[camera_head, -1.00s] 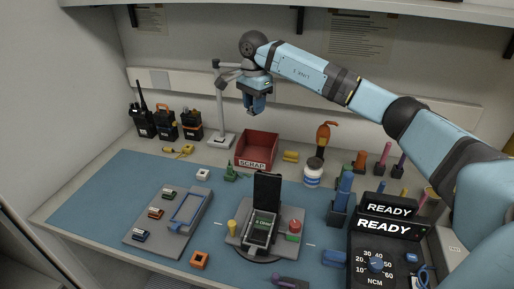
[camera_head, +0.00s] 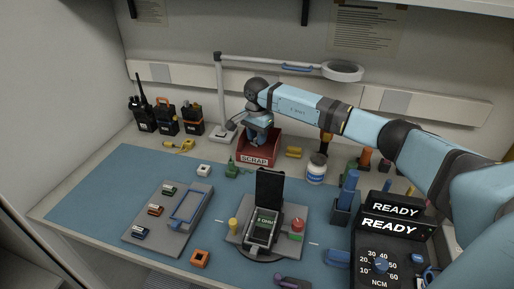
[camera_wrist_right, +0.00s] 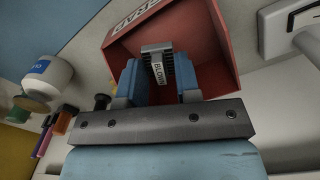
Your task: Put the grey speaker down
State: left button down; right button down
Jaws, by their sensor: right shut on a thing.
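My right gripper (camera_head: 258,132) is at the red bin marked SCRAP (camera_head: 256,150), low over its opening. In the right wrist view, the gripper (camera_wrist_right: 158,86) is shut on the grey speaker (camera_wrist_right: 157,50), a small ridged grey part with a white tag reading BLOWN. The speaker is held between the two blue fingers, with the red bin (camera_wrist_right: 205,35) around and behind it. I cannot tell whether it touches the bin floor. In the head view the speaker is hidden by the gripper. My left gripper is not in view.
A lamp (camera_head: 221,95) stands behind the bin, its arm reaching right. A white jar (camera_head: 316,170) and yellow cylinders (camera_head: 294,152) are to the right. A fixture with an open device (camera_head: 262,227) is in front on the blue mat (camera_head: 95,185).

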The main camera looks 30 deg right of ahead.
jog(key=shift+f, duration=2.35)
jog(key=shift+f+b, duration=0.6)
jog(key=c, duration=0.8)
grip_release()
notch_tip(320, 180, up, 13)
jog(key=shift+r+p, duration=0.15)
jog(key=shift+p, duration=0.55)
